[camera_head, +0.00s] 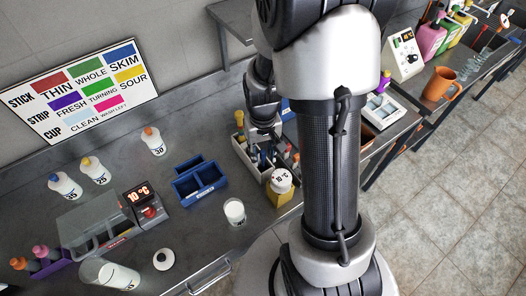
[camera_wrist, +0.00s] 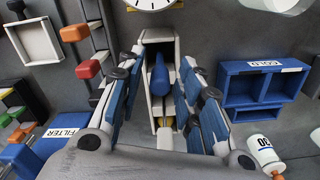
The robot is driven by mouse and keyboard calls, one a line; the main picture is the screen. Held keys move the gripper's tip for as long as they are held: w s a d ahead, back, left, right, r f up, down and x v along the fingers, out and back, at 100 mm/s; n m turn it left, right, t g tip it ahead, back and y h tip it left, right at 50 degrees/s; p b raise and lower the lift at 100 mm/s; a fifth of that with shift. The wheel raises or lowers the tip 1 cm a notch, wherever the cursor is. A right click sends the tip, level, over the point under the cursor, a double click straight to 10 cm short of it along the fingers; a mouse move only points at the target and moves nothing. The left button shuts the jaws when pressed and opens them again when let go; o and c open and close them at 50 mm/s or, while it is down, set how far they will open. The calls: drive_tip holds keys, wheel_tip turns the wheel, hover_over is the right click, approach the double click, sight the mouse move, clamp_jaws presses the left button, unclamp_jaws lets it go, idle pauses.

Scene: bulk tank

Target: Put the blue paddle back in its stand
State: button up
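The stand (camera_head: 242,155), a pale, narrow box with several slots, sits on the counter below my gripper in the head view; its pale walls (camera_wrist: 157,38) also show in the wrist view. The blue paddle's handle (camera_wrist: 160,75) rises between my fingers in the wrist view, over the stand's slot. The gripper (camera_wrist: 160,72) has blue-padded fingers spread on both sides of the handle, with a gap visible on each side. In the head view my gripper (camera_head: 262,150) points down at the stand. The paddle's lower end is hidden, so how deep it sits cannot be told.
A dial thermometer on a yellow block (camera_head: 280,190) stands close beside the stand. A blue divided box (camera_head: 198,182) and a white cup (camera_head: 235,212) are left of it. Red and orange handles (camera_wrist: 88,68) and a blue filter box (camera_wrist: 45,160) lie on the wrist view's left.

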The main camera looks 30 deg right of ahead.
drive_tip(key=shift+r, duration=0.1)
drive_tip(key=s+a+r+n+t+p, duration=0.1)
drive_tip(key=s+a+r+p, duration=0.1)
drive_tip(key=r, duration=0.8)
drive_tip(key=s+a+r+t+p, duration=0.1)
drive_tip(key=a+r+p, duration=0.15)
drive_tip(key=r, duration=0.75)
drive_tip(key=s+a+r+n+t, duration=0.1)
drive_tip(key=s+a+r, duration=0.2)
drive_tip(key=s, duration=0.2)
drive_tip(key=s+a+r+n+t+b, duration=0.1)
drive_tip(key=s+a+r, duration=0.2)
drive_tip(key=s, duration=0.2)
drive_tip(key=shift+s+r+t, duration=0.25)
drive_tip(key=shift+r+t, duration=0.05)
drive_tip(key=shift+r, duration=0.05)
drive_tip(key=shift+a, duration=0.1)
